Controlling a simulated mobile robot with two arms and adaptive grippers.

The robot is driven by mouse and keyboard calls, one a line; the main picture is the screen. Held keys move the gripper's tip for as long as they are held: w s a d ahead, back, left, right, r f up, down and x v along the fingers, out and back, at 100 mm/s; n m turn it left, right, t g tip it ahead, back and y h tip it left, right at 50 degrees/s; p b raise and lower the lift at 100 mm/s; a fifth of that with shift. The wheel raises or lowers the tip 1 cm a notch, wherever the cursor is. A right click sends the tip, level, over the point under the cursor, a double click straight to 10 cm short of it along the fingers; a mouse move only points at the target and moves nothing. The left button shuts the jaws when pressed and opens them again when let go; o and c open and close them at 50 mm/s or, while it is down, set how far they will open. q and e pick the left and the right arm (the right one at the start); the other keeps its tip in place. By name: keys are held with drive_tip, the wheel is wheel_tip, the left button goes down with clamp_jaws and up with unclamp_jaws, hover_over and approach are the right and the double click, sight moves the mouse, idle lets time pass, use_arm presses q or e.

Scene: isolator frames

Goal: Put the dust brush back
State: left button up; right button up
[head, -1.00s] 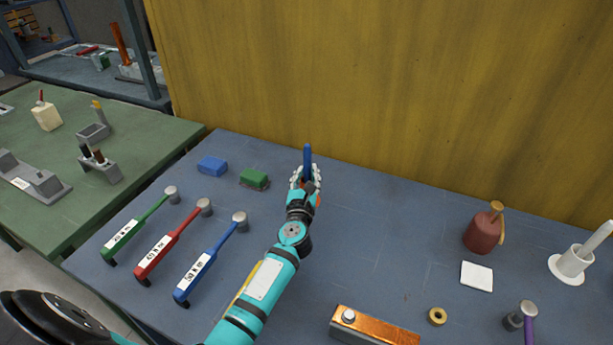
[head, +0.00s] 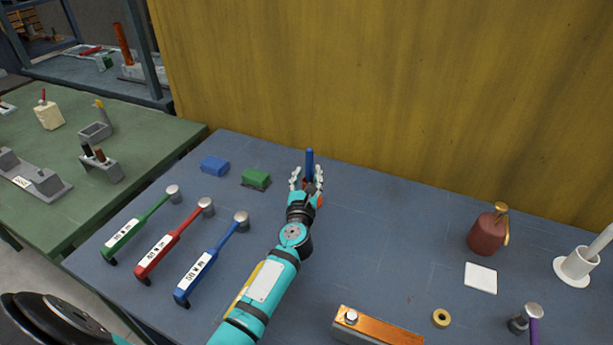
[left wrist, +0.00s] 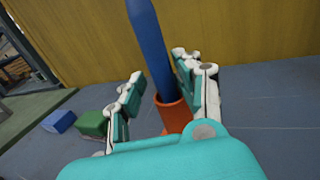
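The dust brush shows as a blue handle (head: 309,161) standing near the yellow wall. In the left wrist view the blue handle (left wrist: 154,50) rises, slightly tilted in the picture, out of an orange cup-like holder (left wrist: 173,116). The holder shows only in part in the head view (head: 320,201). The brush's lower end is hidden inside it. My left gripper (head: 308,176) is open, with its fingers on either side of the handle. In the left wrist view a clear gap shows between the left finger and the handle. My right gripper is not in view.
A green block (head: 256,178) and a blue block (head: 214,166) lie left of my gripper. Green, red and blue hammers (head: 213,258) lie nearer on the left. A red oil can (head: 487,233) and a white holder (head: 574,266) stand at right. The tabletop between is mostly clear.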

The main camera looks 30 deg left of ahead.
use_arm(q)
drive_tip(key=shift+s+d+f, duration=0.1)
drive_tip(key=shift+d+f, duration=0.3)
drive_tip(key=shift+f, duration=0.2)
drive_tip(key=shift+r, duration=0.25)
drive_tip(key=r+v, duration=0.1)
drive_tip(key=v, duration=1)
drive_tip(key=shift+s+r+p, duration=0.3)
drive_tip(key=shift+s, duration=0.05)
idle(1.1)
